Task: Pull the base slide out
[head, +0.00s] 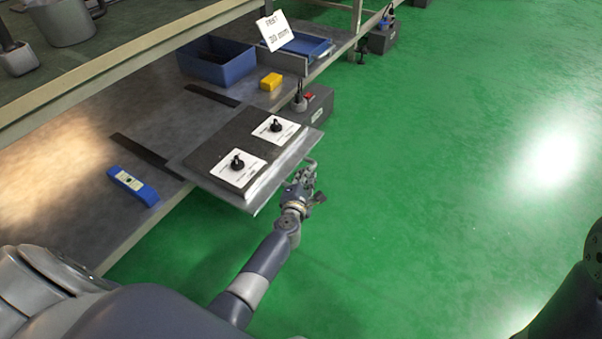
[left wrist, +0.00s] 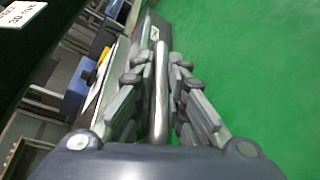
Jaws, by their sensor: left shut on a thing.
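The base slide (head: 285,172) is a flat metal plate with a dark block (head: 254,143) on top that carries two white labels with black knobs. It juts out over the front edge of the workbench. My left gripper (head: 303,181) is at its front side, shut on the metal handle bar (head: 311,165). In the left wrist view the handle bar (left wrist: 160,100) runs between the two fingers of the left gripper (left wrist: 161,78). My right gripper is not in view.
Two dark rails (head: 146,154) lie on the workbench (head: 75,175) behind the slide. A blue device (head: 133,186) lies at left. A grey box (head: 317,104), a yellow block (head: 271,81) and blue bins (head: 215,66) are at the back.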

